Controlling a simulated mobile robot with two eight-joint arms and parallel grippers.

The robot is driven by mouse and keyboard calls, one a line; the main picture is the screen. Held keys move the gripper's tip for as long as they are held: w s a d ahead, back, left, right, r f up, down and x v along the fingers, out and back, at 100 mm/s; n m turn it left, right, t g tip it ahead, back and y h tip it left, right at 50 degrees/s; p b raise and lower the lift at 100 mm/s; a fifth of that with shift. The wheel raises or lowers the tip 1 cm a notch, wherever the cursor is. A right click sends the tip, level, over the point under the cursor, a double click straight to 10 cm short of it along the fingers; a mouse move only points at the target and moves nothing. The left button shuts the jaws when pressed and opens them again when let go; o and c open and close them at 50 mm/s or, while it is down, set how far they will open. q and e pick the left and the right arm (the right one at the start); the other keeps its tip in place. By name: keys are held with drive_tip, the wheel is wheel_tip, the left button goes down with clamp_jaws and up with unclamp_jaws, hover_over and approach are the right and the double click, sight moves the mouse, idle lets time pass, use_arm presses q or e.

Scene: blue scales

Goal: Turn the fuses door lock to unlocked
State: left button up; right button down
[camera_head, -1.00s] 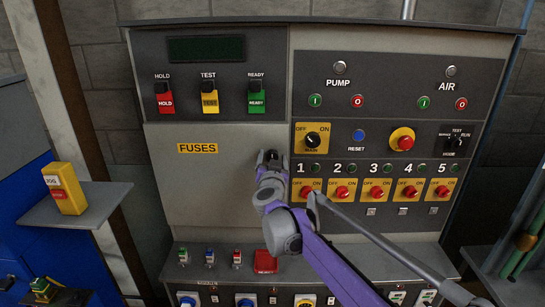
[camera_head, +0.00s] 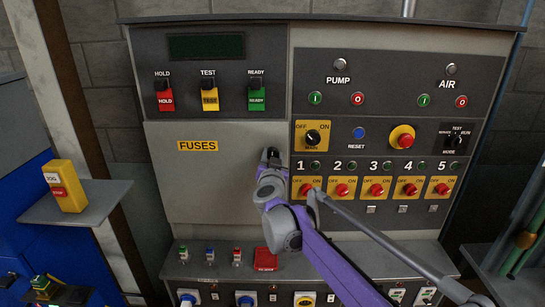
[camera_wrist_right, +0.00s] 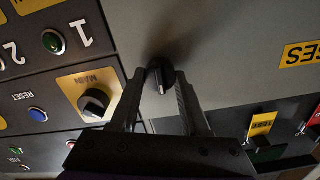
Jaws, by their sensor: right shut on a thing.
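The fuses door (camera_head: 200,195) is a grey panel with a yellow FUSES label (camera_head: 198,146), and it lies flat in the cabinet front. Its lock (camera_wrist_right: 160,76) is a black knob at the door's right edge, seen in the right wrist view. My right gripper (camera_head: 269,156) is at the lock, and in the wrist view its two fingers (camera_wrist_right: 159,90) are shut on the knob from both sides. In the head view the gripper and arm cover most of the lock, so its marking cannot be read. My left gripper is not in view.
The yellow MAIN switch (camera_head: 312,137) sits just right of the lock. Several red numbered switches stand in a row below it. A red block (camera_head: 265,260) and small toggles are under the door. A shelf with a yellow box (camera_head: 67,187) is at left.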

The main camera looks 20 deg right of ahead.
drive_tip(key=m, duration=0.4)
drive_tip(key=shift+d, duration=0.1)
drive_tip(key=m, duration=0.4)
drive_tip(key=shift+m, duration=0.3)
drive_tip(key=m, duration=0.4)
drive_tip(key=shift+m, duration=0.3)
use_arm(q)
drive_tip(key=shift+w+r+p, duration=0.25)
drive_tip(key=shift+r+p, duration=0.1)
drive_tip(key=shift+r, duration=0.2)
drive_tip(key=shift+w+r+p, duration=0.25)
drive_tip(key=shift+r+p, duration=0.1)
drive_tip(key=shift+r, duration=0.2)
use_arm(e)
drive_tip(key=shift+f+m, duration=0.15)
drive_tip(key=shift+m, duration=2.15)
drive_tip(key=shift+c, duration=1.9)
unclamp_jaws()
